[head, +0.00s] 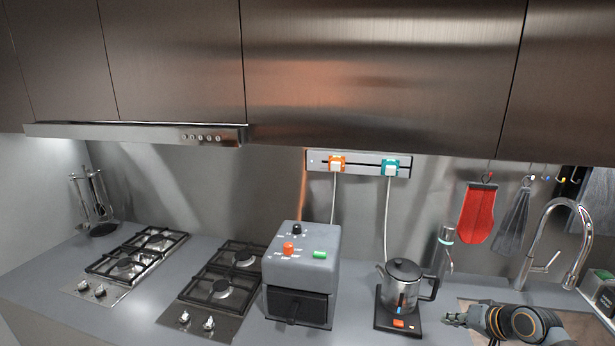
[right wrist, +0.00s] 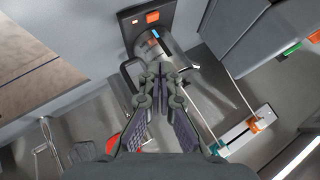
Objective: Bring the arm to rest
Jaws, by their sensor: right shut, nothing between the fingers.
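My right arm (head: 515,322) comes in at the lower right of the head view, over the sink area. Its right gripper (head: 447,318) points left, close to the kettle's base. In the right wrist view the right gripper (right wrist: 158,72) is shut with nothing between its fingers. The glass kettle (head: 403,283) with a black lid and handle stands upright on its black base (head: 385,322). The kettle also shows in the right wrist view (right wrist: 165,50), partly behind the fingers. My left gripper is not in view.
A grey air fryer (head: 300,270) stands left of the kettle, beside two gas hobs (head: 225,285). A faucet (head: 560,235) rises behind my right arm. A clear bottle (head: 443,250) stands behind the kettle. A socket rail (head: 360,163) with two plugs is on the wall.

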